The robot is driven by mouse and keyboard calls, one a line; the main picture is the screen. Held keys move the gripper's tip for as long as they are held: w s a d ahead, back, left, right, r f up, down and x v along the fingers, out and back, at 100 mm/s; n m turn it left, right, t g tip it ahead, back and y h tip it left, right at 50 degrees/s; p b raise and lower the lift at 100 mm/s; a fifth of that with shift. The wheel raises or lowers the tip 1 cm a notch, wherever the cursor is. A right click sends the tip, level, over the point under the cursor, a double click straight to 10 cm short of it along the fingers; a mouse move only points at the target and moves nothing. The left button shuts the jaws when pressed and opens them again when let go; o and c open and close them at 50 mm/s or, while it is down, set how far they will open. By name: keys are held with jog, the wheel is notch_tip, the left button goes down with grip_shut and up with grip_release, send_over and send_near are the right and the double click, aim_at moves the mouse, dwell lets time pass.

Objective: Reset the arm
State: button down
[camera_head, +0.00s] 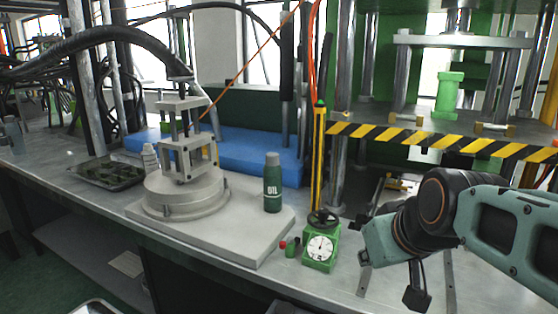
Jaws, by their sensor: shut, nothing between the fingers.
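My arm, teal with black joints, reaches in from the right edge over the bench. Its wrist is bent downward at the front right. The dark end of my gripper (417,298) hangs below the wrist, low over the bench top (345,285). It is shut with nothing held. The wrist hides part of the gripper, so its full shape does not show.
A green dial gauge (320,248) stands left of my wrist, with small red and green pieces beside it. A green OIL bottle (272,185) and a metal fixture (187,190) stand on a grey plate (250,239). A press with a striped barrier (440,140) stands behind my arm.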

jog(key=s+a+f+m+g, duration=0.2)
jog(key=s+f, duration=0.2)
jog(key=s, duration=0.7)
notch_tip(320, 180, up, 16)
jog(key=s+p, duration=0.1)
jog(key=p, duration=1.6)
jog(key=shift+r+m+h, duration=0.25)
jog(key=shift+m+h, duration=0.05)
jog(key=shift+a, duration=0.1)
